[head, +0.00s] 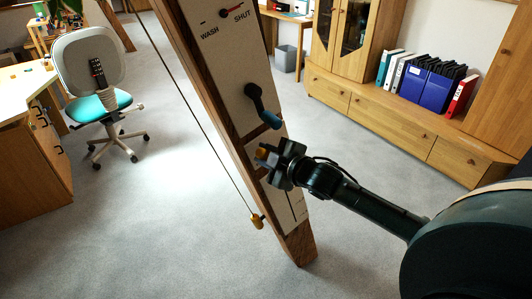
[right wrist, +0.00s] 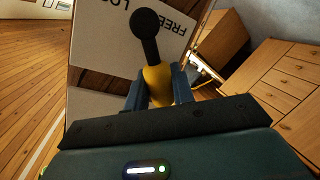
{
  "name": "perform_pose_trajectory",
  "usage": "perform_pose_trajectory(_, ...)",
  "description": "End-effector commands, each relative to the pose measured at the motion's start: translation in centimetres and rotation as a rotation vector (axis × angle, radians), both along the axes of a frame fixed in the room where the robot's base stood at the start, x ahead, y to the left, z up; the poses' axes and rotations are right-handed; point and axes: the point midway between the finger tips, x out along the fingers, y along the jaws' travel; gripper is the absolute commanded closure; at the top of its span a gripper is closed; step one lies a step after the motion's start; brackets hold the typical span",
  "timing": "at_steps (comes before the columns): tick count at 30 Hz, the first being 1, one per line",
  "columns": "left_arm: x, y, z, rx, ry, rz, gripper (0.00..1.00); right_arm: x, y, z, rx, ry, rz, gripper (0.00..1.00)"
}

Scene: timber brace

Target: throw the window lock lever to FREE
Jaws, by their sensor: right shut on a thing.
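The window lock lever shows in the right wrist view with a black arm (right wrist: 148,40) and a yellow grip (right wrist: 158,86). Its round black end lies on a white plate (right wrist: 98,30) printed FREE and LOC..., upside down in this view, the rest of the word hidden. My right gripper (right wrist: 158,92) has its two fingers closed around the yellow grip. In the head view my right gripper (head: 268,158) is at the lower part of the timber brace (head: 300,245), with a bit of orange-yellow at its tips, and covers most of the lever. My left gripper is out of view.
Above my gripper on the brace are a black crank with a blue handle (head: 270,121) and a WASH/SHUT dial with a red pointer (head: 234,11). An office chair (head: 95,80) stands left; floor between is clear.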

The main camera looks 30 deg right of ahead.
Motion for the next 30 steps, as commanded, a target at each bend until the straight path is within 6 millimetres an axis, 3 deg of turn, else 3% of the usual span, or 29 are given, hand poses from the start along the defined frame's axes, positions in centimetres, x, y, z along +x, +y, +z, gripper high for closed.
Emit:
perform_pose_trajectory(6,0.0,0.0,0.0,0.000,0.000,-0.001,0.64,0.0,0.0,0.0,-0.005,-0.002,0.002,1.00)
perform_pose_trajectory(7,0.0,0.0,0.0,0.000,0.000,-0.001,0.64,0.0,0.0,0.0,-0.005,-0.002,0.002,0.73)
perform_pose_trajectory(9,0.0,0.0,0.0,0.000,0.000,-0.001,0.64,0.0,0.0,0.0,-0.005,-0.001,0.001,0.68)
perform_pose_trajectory(20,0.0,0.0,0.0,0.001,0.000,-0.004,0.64,-0.7,-0.2,0.0,-0.003,0.002,0.000,0.68)
perform_pose_trajectory(30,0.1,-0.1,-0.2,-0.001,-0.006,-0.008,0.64,-6.1,-1.0,1.3,-0.004,0.005,0.002,0.68)
